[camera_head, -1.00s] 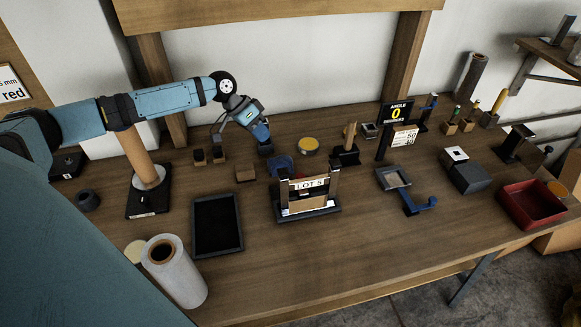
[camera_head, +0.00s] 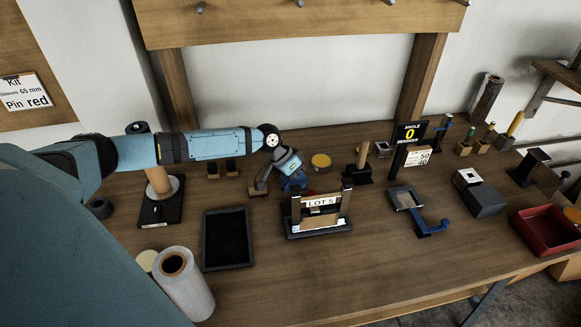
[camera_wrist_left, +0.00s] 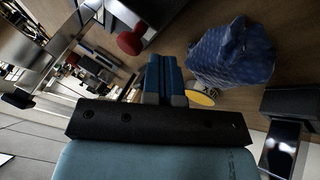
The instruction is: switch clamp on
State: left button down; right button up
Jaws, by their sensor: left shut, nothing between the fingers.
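My left gripper (camera_head: 297,185) is just behind the fixture with the LOT 5 label (camera_head: 321,228) in the head view. Its blue fingers are together and empty in the left wrist view (camera_wrist_left: 161,65). A red knob (camera_wrist_left: 131,42) on a dark base shows there, just left of the fingertips and apart from them. It looks like a clamp handle, but I cannot tell its on or off position. In the head view a bit of red (camera_head: 309,192) shows beside the gripper, partly hidden by the fixture. My right gripper is not in view.
A crumpled blue cloth (camera_wrist_left: 232,52) lies right of the fingers in the wrist view. A yellow-topped round tin (camera_head: 321,160) stands behind the fixture. A black tray (camera_head: 227,262) is left of the fixture, and a blue-handled tool (camera_head: 428,228) is to its right.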

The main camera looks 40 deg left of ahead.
pick_arm(q)
jog(key=shift+s+d+f, duration=0.1)
jog(key=shift+s+d, duration=0.1)
jog(key=shift+d, duration=0.5)
